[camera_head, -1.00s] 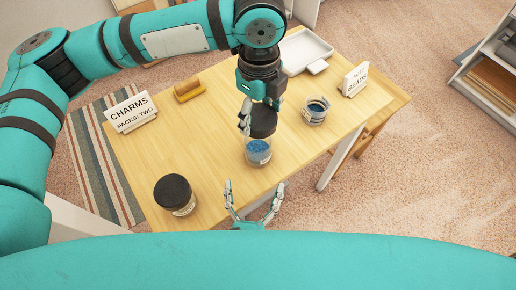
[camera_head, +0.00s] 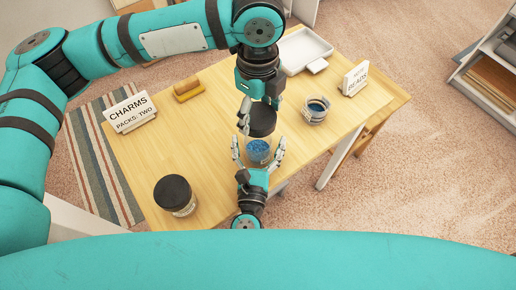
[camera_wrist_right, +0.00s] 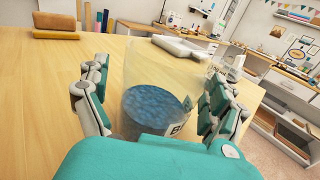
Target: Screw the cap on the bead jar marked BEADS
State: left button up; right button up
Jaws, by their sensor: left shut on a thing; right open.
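The bead jar (camera_head: 258,153) is clear with blue beads inside and stands upright on the table. In the right wrist view the jar (camera_wrist_right: 155,102) shows part of a label with a letter B. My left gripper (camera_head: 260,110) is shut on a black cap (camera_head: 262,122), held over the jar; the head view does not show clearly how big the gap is. No cap shows on the jar in the wrist view. My right gripper (camera_head: 258,147) is open, with its fingers on both sides of the jar; they also flank it in the wrist view (camera_wrist_right: 157,82).
A black-capped jar (camera_head: 174,192) stands at the front left. An open jar (camera_head: 315,110) with dark blue contents is right of the cap.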

jog(key=c, duration=1.8)
pick_arm(q)
send_over(258, 140)
jog(key=shift+f, duration=2.45)
jog(key=shift+f, duration=0.9)
jog(key=shift+f, duration=0.55)
